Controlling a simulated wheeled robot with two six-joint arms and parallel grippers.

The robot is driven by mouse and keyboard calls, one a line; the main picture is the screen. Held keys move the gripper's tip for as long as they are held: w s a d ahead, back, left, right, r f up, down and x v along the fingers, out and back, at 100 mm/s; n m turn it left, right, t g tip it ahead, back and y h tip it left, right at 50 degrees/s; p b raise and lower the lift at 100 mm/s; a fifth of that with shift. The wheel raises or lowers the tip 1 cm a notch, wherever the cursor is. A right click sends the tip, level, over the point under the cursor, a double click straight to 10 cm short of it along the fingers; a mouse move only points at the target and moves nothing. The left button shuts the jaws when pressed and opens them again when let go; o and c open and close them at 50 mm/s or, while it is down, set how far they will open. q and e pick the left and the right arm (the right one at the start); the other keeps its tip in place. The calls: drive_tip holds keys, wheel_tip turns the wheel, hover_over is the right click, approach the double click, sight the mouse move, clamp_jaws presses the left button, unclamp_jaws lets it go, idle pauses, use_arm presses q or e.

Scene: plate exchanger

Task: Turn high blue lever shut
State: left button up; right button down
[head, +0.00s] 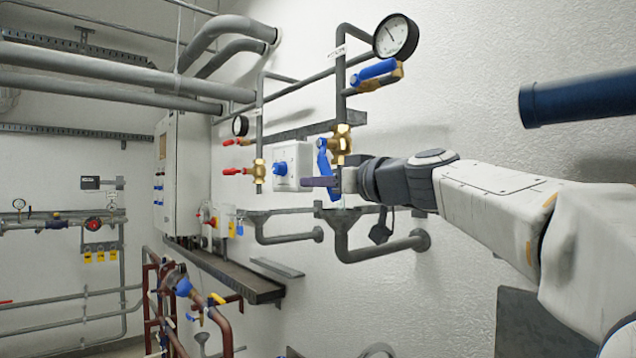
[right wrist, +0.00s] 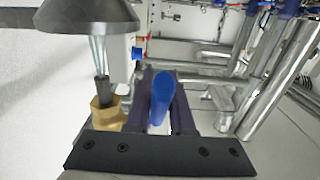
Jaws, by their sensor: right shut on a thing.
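A blue lever (head: 322,157) on a brass valve (head: 341,139) hangs downward, roughly along the vertical grey pipe. My right gripper (head: 322,182) is shut on this lever near its lower end, coming from the right. In the right wrist view the lever (right wrist: 161,95) stands between the two dark fingers, with the brass valve (right wrist: 107,112) to their left. A second blue lever (head: 373,72) sits higher, on a small brass valve under the round gauge (head: 395,37), and lies nearly level. My left gripper is not in view.
A white box with a blue knob (head: 281,169) is on the wall just left of my right gripper. Red-handled valves (head: 233,171) are further left. Grey bent pipes (head: 375,247) run below the gripper. The wall to the right is mostly bare, except a dark blue pipe (head: 580,98).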

sight(327, 168)
idle(0.3)
drive_tip(key=s+g+h+p, duration=0.1)
drive_tip(key=p, duration=0.3)
drive_tip(key=s+d+r+g+h+p, duration=0.1)
drive_tip(key=g+p, duration=0.1)
drive_tip(key=p, duration=0.2)
drive_tip(key=s+d+r+g+h+p, duration=0.1)
drive_tip(key=p, duration=0.4)
drive_tip(key=shift+r+g+h, duration=0.1)
drive_tip(key=shift+g+h, duration=0.2)
drive_tip(key=shift+g, duration=0.1)
drive_tip(key=shift+s+d+g+h+p, duration=0.15)
drive_tip(key=shift+g+h+p, duration=0.25)
drive_tip(key=shift+p, duration=0.55)
drive_tip(key=c, duration=0.8)
unclamp_jaws()
